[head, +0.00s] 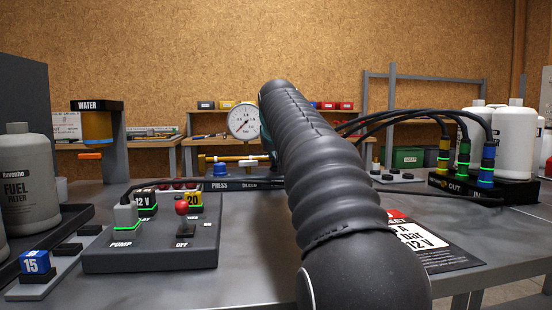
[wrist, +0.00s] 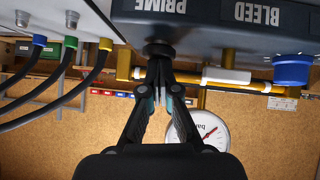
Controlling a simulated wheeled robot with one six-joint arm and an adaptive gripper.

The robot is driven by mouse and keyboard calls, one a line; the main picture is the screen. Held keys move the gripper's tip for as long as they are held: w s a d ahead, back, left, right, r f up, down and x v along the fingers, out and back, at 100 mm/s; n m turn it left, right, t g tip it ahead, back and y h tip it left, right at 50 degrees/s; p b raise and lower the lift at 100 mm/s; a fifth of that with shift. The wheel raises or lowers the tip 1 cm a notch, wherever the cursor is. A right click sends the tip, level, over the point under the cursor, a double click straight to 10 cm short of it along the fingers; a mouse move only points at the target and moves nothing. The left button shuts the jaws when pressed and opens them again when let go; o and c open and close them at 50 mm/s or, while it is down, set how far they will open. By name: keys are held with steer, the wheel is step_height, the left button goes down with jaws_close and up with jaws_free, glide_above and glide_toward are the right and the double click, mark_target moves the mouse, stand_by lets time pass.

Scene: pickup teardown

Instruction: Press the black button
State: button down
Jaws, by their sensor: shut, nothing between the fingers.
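The black button (wrist: 157,47) is under the PRIME label on a dark box (wrist: 215,38) in the wrist view, which looks upside down. My gripper (wrist: 160,62) is shut and empty, its fingertips right at the button and overlapping its edge. I cannot tell whether they touch it or whether it is pressed in. In the head view my arm hides the button and most of my gripper; the box (head: 240,183) shows only partly to the left of the arm.
A blue knob (wrist: 292,70) sits by the BLEED label, with brass pipework (wrist: 220,76) and a pressure gauge (head: 243,121) beside it. A pump switch panel (head: 150,252) stands front left. Black hoses (head: 425,118) run to the IN/OUT block (head: 485,188) at right.

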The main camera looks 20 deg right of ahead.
steer(key=r+p, duration=0.4)
steer(key=shift+a+r, duration=0.1)
steer(key=shift+a, duration=0.2)
steer(key=v, duration=1)
steer(key=shift+s, duration=0.1)
stand_by(1.4)
